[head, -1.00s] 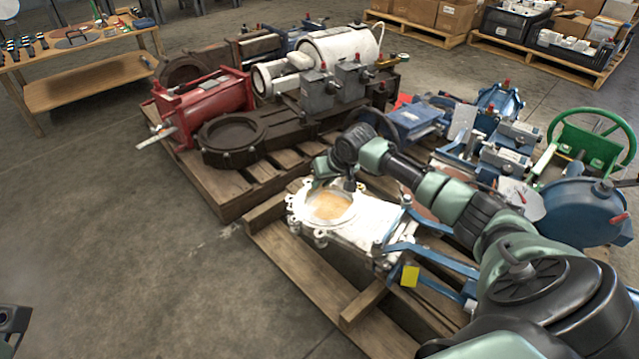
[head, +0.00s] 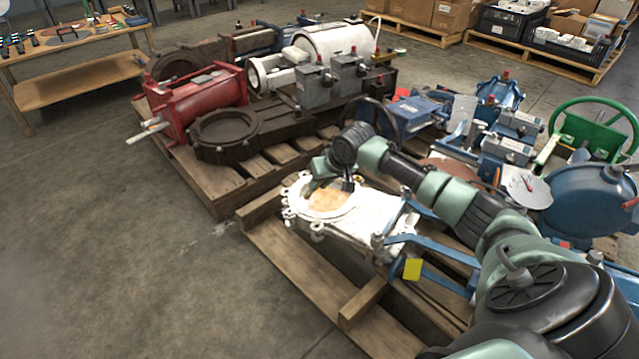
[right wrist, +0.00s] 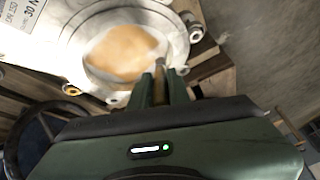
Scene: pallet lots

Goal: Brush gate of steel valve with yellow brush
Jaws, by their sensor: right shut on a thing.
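The steel valve (head: 375,219) lies flat on a wooden pallet, with a pale body and a round ring at its left end. Its gate (head: 328,201) shows inside the ring as a tan-orange patch on a paler face; it also shows in the right wrist view (right wrist: 122,54). My right gripper (head: 315,181) is over the ring's far edge, pointing down. In the right wrist view its fingers (right wrist: 161,78) are shut on a slim thing at the near edge of the gate. The brush's yellow colour and bristles cannot be made out. My left gripper is out of view.
Blue brackets with a yellow tag (head: 412,269) stick out at the valve's right. A red actuator (head: 199,101) and a dark valve (head: 225,135) lie on the pallet behind. A green handwheel (head: 598,125) stands right. Open floor lies left.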

